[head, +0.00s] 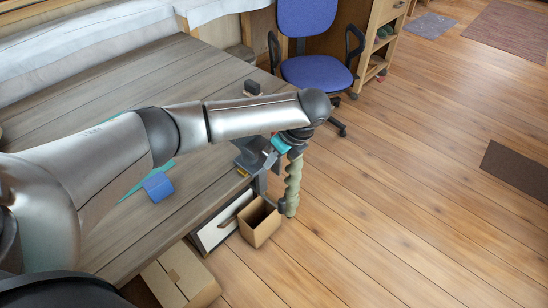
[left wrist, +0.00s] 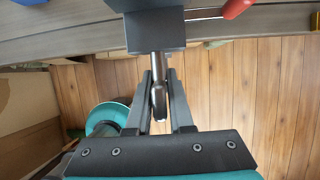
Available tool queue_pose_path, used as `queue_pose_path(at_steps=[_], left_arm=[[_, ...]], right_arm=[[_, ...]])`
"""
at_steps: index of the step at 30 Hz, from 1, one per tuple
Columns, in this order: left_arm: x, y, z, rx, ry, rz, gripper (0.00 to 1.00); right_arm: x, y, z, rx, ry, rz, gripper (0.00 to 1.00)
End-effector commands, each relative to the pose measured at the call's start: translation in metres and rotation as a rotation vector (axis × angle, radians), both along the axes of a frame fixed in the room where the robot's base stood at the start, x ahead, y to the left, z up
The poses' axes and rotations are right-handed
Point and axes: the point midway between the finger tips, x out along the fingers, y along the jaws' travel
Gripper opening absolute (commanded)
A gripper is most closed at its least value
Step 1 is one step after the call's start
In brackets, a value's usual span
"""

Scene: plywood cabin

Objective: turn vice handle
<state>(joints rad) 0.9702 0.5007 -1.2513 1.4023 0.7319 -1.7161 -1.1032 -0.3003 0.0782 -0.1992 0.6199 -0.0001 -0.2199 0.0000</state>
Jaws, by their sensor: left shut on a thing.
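The dark grey vice (head: 250,155) is fixed at the right corner of the wooden workbench, partly hidden by my left arm. In the left wrist view its blocky body (left wrist: 155,32) is at the top, and a metal screw and handle (left wrist: 158,92) stick out from it. My left gripper (left wrist: 161,88) has its two dark fingers on either side of the handle, shut on it. In the head view the left gripper (head: 277,147) is beside the vice, mostly under my wrist. My right gripper is not in view.
An open cardboard box (head: 262,228) is on the floor below. A blue block (head: 158,187) lies on the workbench (head: 205,85). A blue office chair (head: 315,72) is behind.

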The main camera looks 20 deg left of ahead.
Motion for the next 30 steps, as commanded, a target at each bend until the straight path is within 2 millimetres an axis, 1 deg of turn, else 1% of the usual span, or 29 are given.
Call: queue_pose_path(at_steps=[7, 11, 17, 24, 30], left_arm=[[-0.001, 0.0, 0.0, -0.001, -0.002, 0.0, 0.0], [-0.001, 0.0, 0.002, -0.009, -0.021, 0.002, 0.0], [-0.002, 0.0, 0.004, -0.038, -0.095, 0.0, 0.0], [-0.003, 0.0, 0.004, -0.091, -0.242, 0.0, 0.0], [-0.002, 0.0, 0.003, -0.141, -0.376, -0.001, 0.0]], right_arm=[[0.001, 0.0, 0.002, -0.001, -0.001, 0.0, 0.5], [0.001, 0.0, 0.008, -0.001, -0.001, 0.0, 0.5], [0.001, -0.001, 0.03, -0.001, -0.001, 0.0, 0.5], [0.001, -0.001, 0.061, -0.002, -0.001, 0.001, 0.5], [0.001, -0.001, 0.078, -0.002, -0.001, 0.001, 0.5]])
